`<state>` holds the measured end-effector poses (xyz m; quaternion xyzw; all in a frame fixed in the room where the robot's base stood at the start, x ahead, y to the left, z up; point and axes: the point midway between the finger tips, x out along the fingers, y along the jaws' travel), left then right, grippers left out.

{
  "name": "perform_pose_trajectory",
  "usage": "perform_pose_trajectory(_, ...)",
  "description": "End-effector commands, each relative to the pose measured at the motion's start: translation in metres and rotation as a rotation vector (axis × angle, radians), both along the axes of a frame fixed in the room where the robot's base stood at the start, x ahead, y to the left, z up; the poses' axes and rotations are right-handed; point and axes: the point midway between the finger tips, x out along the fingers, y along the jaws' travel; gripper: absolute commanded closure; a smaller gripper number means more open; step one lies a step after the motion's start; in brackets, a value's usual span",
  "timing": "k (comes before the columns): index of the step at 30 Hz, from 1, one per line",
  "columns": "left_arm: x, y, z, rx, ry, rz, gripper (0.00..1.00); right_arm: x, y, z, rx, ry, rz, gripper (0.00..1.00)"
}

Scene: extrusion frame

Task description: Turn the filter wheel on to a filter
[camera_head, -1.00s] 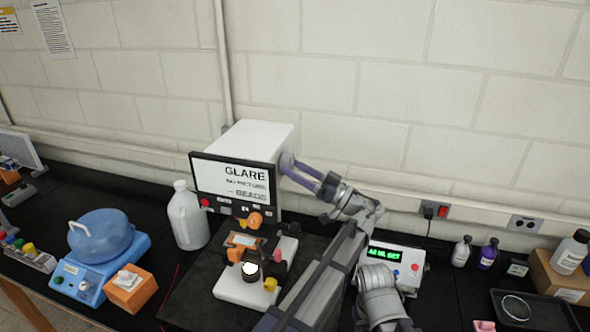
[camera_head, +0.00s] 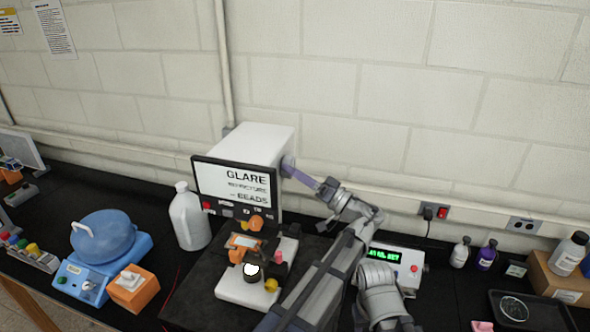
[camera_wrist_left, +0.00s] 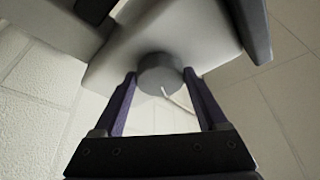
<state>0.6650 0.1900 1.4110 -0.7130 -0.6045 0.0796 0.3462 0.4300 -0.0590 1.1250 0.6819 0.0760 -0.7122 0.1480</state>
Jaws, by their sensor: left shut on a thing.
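A round grey knob (camera_wrist_left: 160,70), seemingly the filter wheel, sticks out of the side of the white housing (camera_head: 262,142). My left gripper (camera_head: 290,168) reaches the right side of this housing, with its purple fingers on either side of the knob in the left wrist view, shut on it. In the head view the fingers largely hide the knob. The screen (camera_head: 232,180) on the housing's front reads GLARE, with smaller lines below, the last reading BEADS. My right gripper is not in view.
A microscope-like stand (camera_head: 243,290) with a lit round spot is below the screen. A white jug (camera_head: 189,218) stands to its left, near a blue machine (camera_head: 104,240). A box with a green display (camera_head: 397,258) is to the right, beside my arm.

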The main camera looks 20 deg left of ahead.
Motion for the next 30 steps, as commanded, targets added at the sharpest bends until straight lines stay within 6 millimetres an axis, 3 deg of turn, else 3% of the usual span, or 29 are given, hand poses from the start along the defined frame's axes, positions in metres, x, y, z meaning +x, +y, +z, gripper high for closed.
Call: perform_pose_trajectory(30,-0.003,-0.001,0.013,0.039,0.918,-0.006,0.81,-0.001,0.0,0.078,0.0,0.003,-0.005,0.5)
